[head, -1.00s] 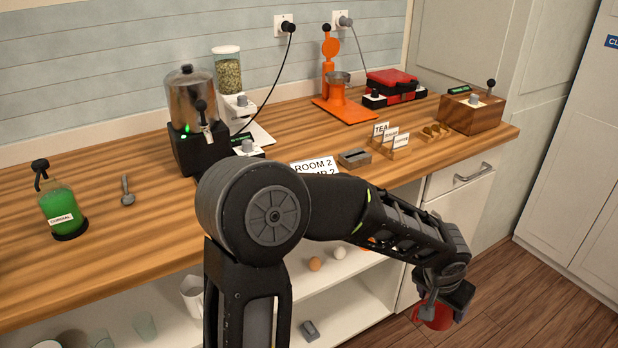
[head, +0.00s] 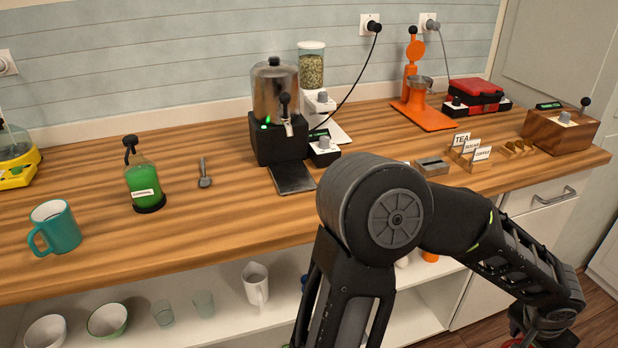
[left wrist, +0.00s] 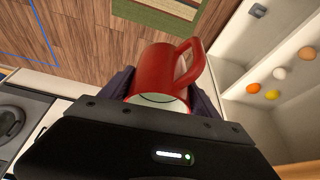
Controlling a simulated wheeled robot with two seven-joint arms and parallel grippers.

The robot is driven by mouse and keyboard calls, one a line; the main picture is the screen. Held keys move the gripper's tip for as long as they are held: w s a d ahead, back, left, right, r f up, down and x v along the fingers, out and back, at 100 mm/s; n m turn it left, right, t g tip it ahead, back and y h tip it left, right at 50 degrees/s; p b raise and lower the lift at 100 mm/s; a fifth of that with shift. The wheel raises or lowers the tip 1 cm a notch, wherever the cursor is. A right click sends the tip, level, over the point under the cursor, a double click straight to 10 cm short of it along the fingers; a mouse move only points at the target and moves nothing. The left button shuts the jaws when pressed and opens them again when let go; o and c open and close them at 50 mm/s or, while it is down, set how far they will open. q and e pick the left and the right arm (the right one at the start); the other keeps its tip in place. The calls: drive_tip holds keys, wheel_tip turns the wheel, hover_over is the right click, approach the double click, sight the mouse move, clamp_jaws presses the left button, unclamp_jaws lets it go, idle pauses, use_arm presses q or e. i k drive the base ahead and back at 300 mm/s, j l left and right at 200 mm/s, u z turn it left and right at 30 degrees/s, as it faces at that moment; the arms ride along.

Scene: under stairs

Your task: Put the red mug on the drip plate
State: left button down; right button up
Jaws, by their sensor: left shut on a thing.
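The red mug (left wrist: 158,72) is held between the dark fingers of my left gripper (left wrist: 162,88) in the left wrist view. Its handle points up and to the right. In the head view my left gripper (head: 540,330) is at the bottom right, low in front of the counter, and only a sliver of red shows at the picture's edge. The drip plate (head: 292,179) is a flat dark plate on the counter, in front of the metal urn (head: 275,95) and below its tap. Nothing stands on it. My right gripper is out of view.
A teal mug (head: 55,229), a green cordial bottle (head: 143,185) and a spoon (head: 205,175) stand or lie left of the plate. A control box (head: 325,150) is right of the urn. Open shelves below hold cups and bowls. The counter's front edge runs below the plate.

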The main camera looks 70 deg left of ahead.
sight(287, 179)
drive_tip(key=k+j, duration=1.05)
drive_tip(key=j, duration=0.1)
